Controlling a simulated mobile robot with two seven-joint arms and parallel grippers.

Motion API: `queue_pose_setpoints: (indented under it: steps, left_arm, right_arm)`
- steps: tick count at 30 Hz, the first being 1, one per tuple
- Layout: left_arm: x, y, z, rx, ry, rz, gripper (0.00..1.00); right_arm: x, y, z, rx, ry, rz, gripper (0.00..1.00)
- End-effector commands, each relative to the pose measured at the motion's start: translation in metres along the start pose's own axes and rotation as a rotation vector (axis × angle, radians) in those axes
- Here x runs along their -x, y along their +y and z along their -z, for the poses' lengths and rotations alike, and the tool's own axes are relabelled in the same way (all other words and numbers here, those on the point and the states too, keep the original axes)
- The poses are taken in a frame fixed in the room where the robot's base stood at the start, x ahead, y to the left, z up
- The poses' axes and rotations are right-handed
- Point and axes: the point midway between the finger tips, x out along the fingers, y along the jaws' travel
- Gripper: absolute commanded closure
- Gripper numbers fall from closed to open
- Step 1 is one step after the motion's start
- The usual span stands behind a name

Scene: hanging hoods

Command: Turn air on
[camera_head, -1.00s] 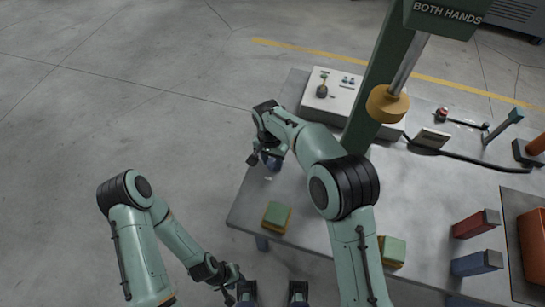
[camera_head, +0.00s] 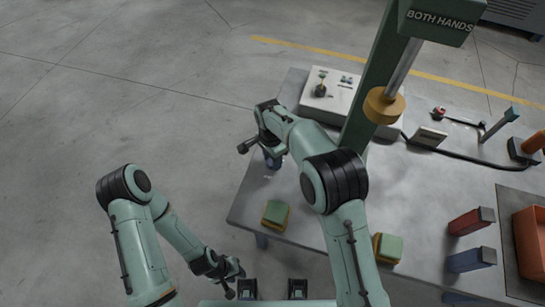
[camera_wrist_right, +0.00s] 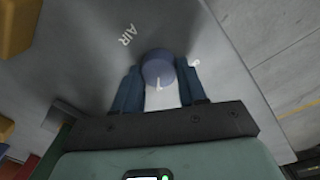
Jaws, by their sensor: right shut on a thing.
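The air knob (camera_wrist_right: 158,70) is a round blue knob with a pale mark, on the grey table top beside the white lettering "AIR" in the right wrist view. My right gripper (camera_wrist_right: 160,94) has one dark blue finger on each side of the knob and is shut on it. In the head view my right gripper (camera_head: 271,158) is at the table's left edge, where the wrist mostly hides the knob. My left gripper (camera_head: 233,279) hangs low, off the table's near left corner. Its fingers are too small to read.
A green post (camera_head: 374,85) rises from the table, with a yellow-collared rod (camera_head: 384,106) beside it. A white control box (camera_head: 332,97) stands behind my right arm. Green-and-yellow blocks (camera_head: 275,214) lie near the front edge. Floor to the left is clear.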

Motion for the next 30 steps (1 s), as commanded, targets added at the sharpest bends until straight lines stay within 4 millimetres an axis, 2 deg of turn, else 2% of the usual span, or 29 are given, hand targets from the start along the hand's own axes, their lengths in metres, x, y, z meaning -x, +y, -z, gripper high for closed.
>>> queue_pose_setpoints:
  steps: [10,11,12,13,23,26,30]
  left_arm:
    - [0.0,0.0,0.0,0.0,0.0,0.0,0.66]
    - [0.0,0.0,0.0,0.0,0.0,0.0,0.66]
    - [0.0,0.0,0.0,0.0,0.0,0.0,0.66]
    - [0.0,0.0,0.0,0.0,0.0,0.0,0.66]
    - [0.0,0.0,0.0,0.0,0.0,0.0,0.66]
    - [0.001,0.001,0.0,0.0,0.001,0.0,0.66]
    - [0.004,0.002,0.001,-0.001,0.002,-0.001,0.66]
  right_arm:
    - [0.002,-0.001,0.001,-0.005,0.001,0.004,0.89]
    - [0.002,-0.001,0.001,-0.005,0.001,0.004,0.52]
    - [0.002,-0.001,0.001,-0.005,0.001,0.004,0.39]
    - [0.002,-0.001,0.001,-0.005,0.001,0.003,0.33]
    - [0.003,0.0,0.0,-0.003,0.0,0.002,0.33]
    - [0.012,-0.001,0.0,-0.002,0.001,0.004,0.33]
    - [0.04,-0.001,0.001,-0.002,0.002,0.007,0.33]
